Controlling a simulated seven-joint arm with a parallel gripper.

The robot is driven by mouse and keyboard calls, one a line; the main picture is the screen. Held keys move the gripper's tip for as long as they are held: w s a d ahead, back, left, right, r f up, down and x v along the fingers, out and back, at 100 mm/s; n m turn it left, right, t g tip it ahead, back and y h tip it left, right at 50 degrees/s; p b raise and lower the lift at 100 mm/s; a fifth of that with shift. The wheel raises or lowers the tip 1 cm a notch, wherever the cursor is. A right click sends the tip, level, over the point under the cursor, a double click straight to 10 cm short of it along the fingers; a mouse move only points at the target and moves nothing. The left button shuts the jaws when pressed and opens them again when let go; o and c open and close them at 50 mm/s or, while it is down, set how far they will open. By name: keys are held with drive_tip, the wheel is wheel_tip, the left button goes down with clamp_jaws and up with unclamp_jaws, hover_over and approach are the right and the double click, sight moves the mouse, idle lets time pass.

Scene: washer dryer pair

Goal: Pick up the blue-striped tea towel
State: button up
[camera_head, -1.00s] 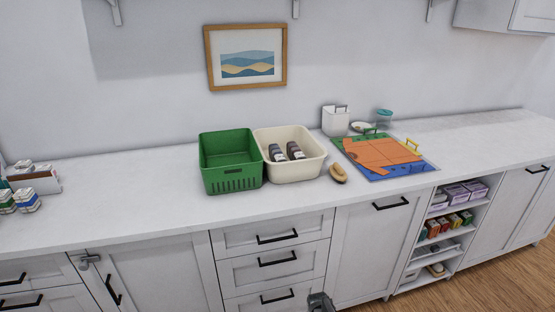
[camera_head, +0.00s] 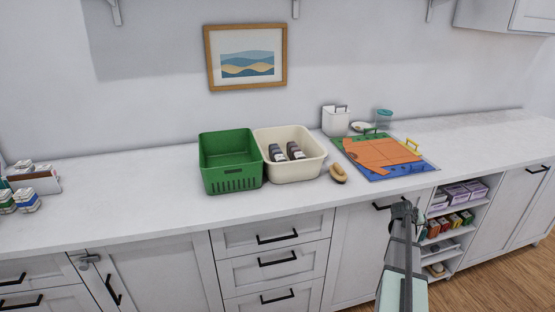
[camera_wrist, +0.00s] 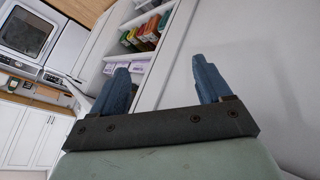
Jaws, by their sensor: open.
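A small folded-looking white bundle with blue bands (camera_head: 27,201) lies at the far left of the counter; it may be the blue-striped tea towel, but it is too small to be sure. A similar bundle with green (camera_head: 6,201) lies beside it. My gripper (camera_head: 405,208) is in front of the counter, right of centre, near the open shelves and far from both bundles. In the wrist view its two blue fingers (camera_wrist: 163,80) are spread apart with nothing between them.
A green basket (camera_head: 230,186), a cream bin (camera_head: 291,174) with dark bottles, a brush (camera_head: 338,174) and a colourful mat (camera_head: 395,175) stand on the counter (camera_head: 120,210). Open shelves (camera_head: 452,233) hold packets. The wrist view shows front-loading machines (camera_wrist: 28,33). Left-centre counter is clear.

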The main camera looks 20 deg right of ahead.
drive_tip(key=d+r+h, duration=0.2)
drive_tip(key=d+r, duration=0.8)
drive_tip(key=r, duration=0.4)
drive_tip(key=w+a+r+m+t, duration=0.1)
drive_tip(key=w+a+r+t, duration=0.1)
drive_tip(key=w+r, duration=0.5)
wheel_tip(320, 180, up, 9)
drive_tip(key=n+g+y, duration=0.1)
drive_tip(key=n+y, duration=0.5)
drive_tip(key=y, duration=0.4)
hover_over(278, 152)
drive_tip(key=s, duration=0.5)
drive_tip(key=shift+w+d, duration=0.25)
drive_tip(key=shift+d, duration=0.05)
drive_tip(key=shift+a+f, duration=0.1)
drive_tip(key=shift+a, duration=0.1)
drive_tip(key=shift+w+f, duration=0.1)
drive_tip(key=shift+f, duration=0.15)
drive_tip(key=x, duration=1.3)
drive_tip(key=shift+w+a, duration=0.1)
drive_tip(key=shift+a, duration=0.15)
drive_tip(key=shift+c, duration=0.3)
